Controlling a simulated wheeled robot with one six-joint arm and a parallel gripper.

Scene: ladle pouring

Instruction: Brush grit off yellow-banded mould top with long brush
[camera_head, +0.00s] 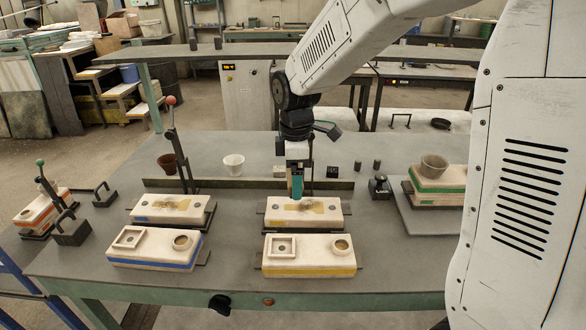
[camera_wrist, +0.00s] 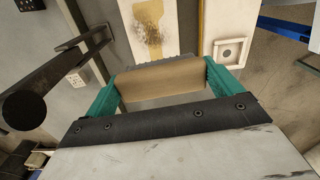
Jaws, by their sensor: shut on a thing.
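My gripper (camera_head: 296,190) points down over the yellow-banded mould half (camera_head: 331,217) at the back of the middle pair. In the wrist view, my gripper's green fingers (camera_wrist: 160,84) are shut on a tan wooden block, the long brush (camera_wrist: 160,82), with dark bristles along its far edge. Brown-yellow grit (camera_head: 315,206) lies on the pale mould top, and it also shows in the wrist view (camera_wrist: 149,30) just beyond the brush. The fingers hide part of the mould in the head view. I cannot tell whether the bristles touch the top.
The front yellow-banded half (camera_head: 308,260) carries a square frame and a round cup. A blue-banded pair (camera_head: 150,259) stands left, a green-banded stack (camera_head: 436,190) right. A dark clamp post with a lever (camera_head: 180,150) rises left of my gripper. Two cups (camera_head: 233,164) stand behind.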

